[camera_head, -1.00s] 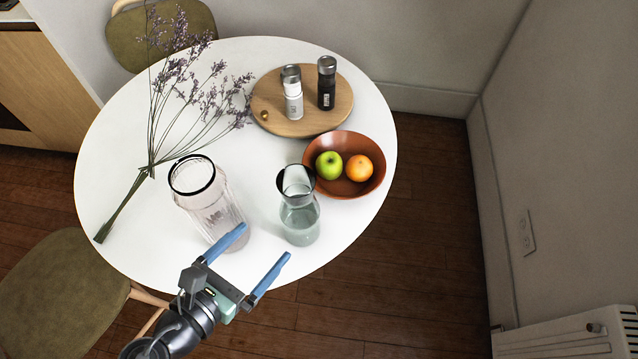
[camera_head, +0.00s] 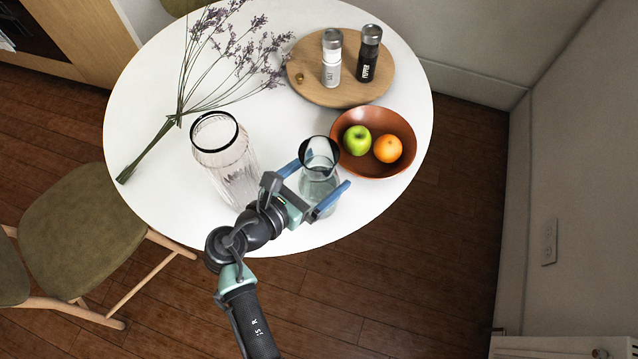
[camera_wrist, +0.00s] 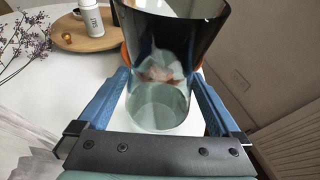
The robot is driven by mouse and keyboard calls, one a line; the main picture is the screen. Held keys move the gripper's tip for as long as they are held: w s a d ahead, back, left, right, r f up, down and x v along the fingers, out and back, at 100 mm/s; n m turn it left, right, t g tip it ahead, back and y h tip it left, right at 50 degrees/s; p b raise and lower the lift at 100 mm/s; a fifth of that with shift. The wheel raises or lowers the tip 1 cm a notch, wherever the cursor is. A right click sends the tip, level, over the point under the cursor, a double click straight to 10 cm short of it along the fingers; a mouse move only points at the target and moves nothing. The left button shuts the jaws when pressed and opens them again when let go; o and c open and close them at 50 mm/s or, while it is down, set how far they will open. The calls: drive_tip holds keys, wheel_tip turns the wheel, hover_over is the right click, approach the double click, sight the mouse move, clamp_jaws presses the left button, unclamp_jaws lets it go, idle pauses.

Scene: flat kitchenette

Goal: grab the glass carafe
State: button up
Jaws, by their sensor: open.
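The glass carafe (camera_head: 319,180) stands upright on the white round table, a clear greenish vessel with a wide dark-edged mouth. It fills the middle of the wrist view (camera_wrist: 160,100). My gripper (camera_head: 326,172) is open, with one blue finger on each side of the carafe. In the wrist view the two blue fingers of my gripper (camera_wrist: 158,98) flank the glass left and right. I cannot tell whether either finger touches it.
A ribbed clear glass vase (camera_head: 228,165) stands left of my gripper. A brown bowl (camera_head: 405,122) with a green apple (camera_head: 356,140) and an orange (camera_head: 388,149) is close behind the carafe. A wooden board (camera_head: 345,94) holds salt and pepper shakers. Dried flowers (camera_head: 165,135) lie at left.

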drive_tip(key=shift+x, duration=1.35)
clamp_jaws()
drive_tip(key=shift+r, duration=0.1)
